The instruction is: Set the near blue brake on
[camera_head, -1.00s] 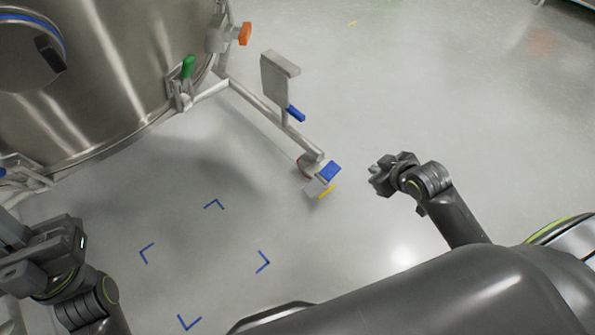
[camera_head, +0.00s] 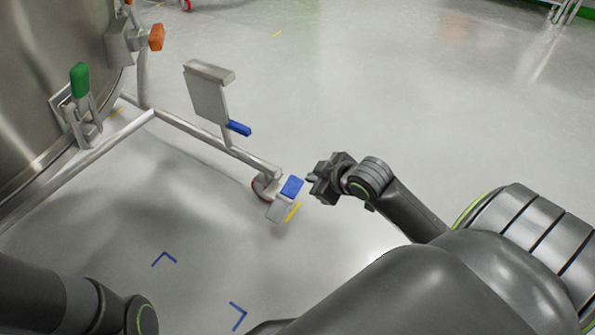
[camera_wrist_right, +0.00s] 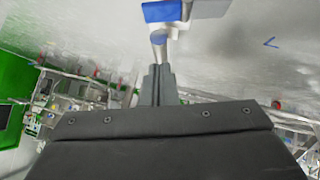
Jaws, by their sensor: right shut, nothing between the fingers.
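The near blue brake pedal (camera_head: 292,187) sits on the caster (camera_head: 264,188) at the end of the vessel's lower frame leg, in the middle of the head view. My right gripper (camera_head: 313,181) is just to the right of the pedal, shut and empty, with a small gap seeming to show between them. In the right wrist view its closed fingers (camera_wrist_right: 156,76) point toward a blue piece (camera_wrist_right: 162,11) at the top edge, probably the pedal. Whether they touch cannot be told. My left arm enters at the lower left, its gripper out of view.
The steel vessel (camera_head: 40,60) with a green-handled clamp (camera_head: 79,82) stands at left. Open floor lies behind and to the right. Blue floor marks (camera_head: 238,314) are in front.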

